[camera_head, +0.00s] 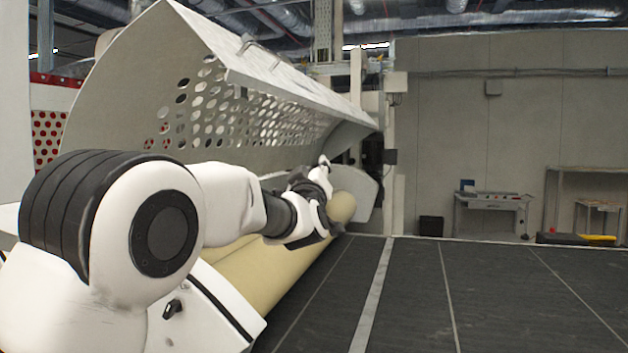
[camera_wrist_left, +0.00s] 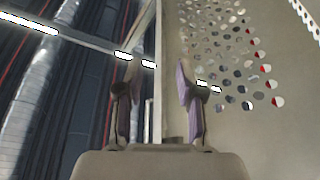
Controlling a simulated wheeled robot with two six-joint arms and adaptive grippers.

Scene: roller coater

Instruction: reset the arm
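My left arm (camera_head: 225,195) comes in from the left in the head view and reaches forward over the cream roller (camera_head: 275,265). Its wrist is beside the roller's far part, and the left gripper (camera_head: 324,162) shows small there, tip upward, below the perforated cover. In the left wrist view the left gripper (camera_wrist_left: 157,82) has its two fingers apart with a clear gap and nothing between them. That view looks up at the ceiling and the cover. My right gripper is in neither view.
The raised perforated metal cover (camera_head: 240,110) slants over the roller, and also fills the right of the left wrist view (camera_wrist_left: 225,145). A workbench (camera_head: 490,202) and a dark bin (camera_head: 431,226) stand by the far wall.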

